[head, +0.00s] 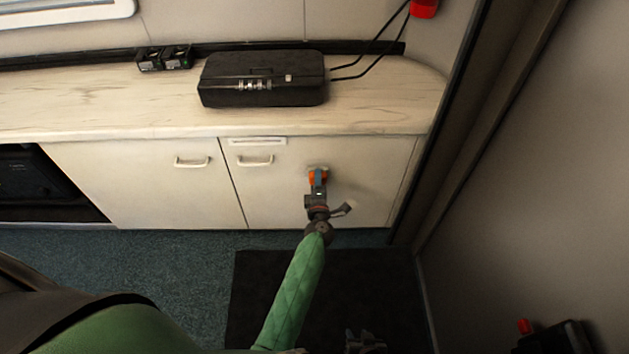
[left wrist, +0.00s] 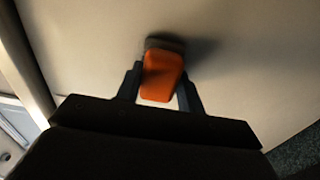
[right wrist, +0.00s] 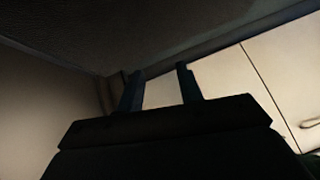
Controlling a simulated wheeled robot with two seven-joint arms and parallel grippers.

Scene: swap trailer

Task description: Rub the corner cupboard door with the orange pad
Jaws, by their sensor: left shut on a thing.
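The orange pad (head: 318,173) is between the fingers of my left gripper (head: 318,182), which is shut on it. In the left wrist view the pad (left wrist: 162,76) shows a dark far end facing the pale door surface, with a shadow beside it. The pad is at or very near the door; I cannot tell for sure if it touches. The corner cupboard door (head: 372,170) is cream, closed, and the right one of two doors. The pad is in its upper middle, right of the handle. My right gripper (head: 365,342) is low over the dark mat; its fingers (right wrist: 161,88) are apart and empty.
A worktop (head: 380,112) overhangs the doors, with a black case (head: 262,80) on it. The corner door's handle (head: 255,161) sticks out left of the pad. A wall (head: 540,170) closes the right side. A dark mat (head: 270,290) lies on the floor.

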